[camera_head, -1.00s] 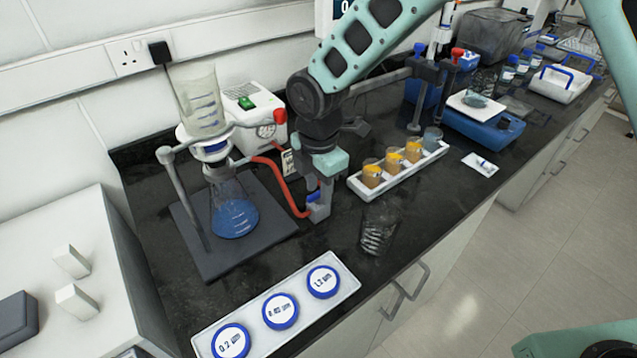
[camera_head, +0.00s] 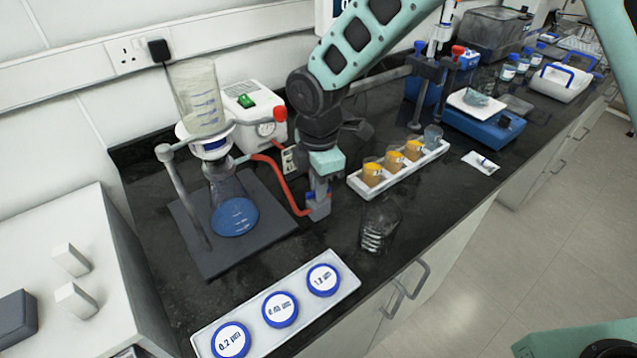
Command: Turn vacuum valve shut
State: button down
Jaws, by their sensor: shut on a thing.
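The vacuum valve (camera_head: 319,211) is a small grey block on the dark bench, at the end of a red hose (camera_head: 284,187). A bit of its blue handle shows beside my fingers. My gripper (camera_head: 321,190) points down over the valve and is shut on the handle, which the fingers mostly hide. The handle's exact angle cannot be read. The hose runs left to the filter flask (camera_head: 235,215), which holds blue liquid under a clear funnel (camera_head: 199,95) on a stand. The white vacuum pump (camera_head: 250,108) with a green switch and a gauge stands behind.
A white tray (camera_head: 349,283) with blue-rimmed filter discs lies at the front. Bench between valve and tray is clear.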

jog(key=m, duration=0.4)
jog(key=shift+m, duration=0.3)
jog(key=m+b, duration=0.1)
jog(key=m, duration=0.2)
jog(key=shift+m, duration=0.3)
jog(key=m, duration=0.3)
jog(key=shift+m, duration=0.3)
jog(key=shift+r+m, duration=0.1)
jog(key=shift+m, duration=1.8)
jog(key=c, duration=1.5)
grip_release()
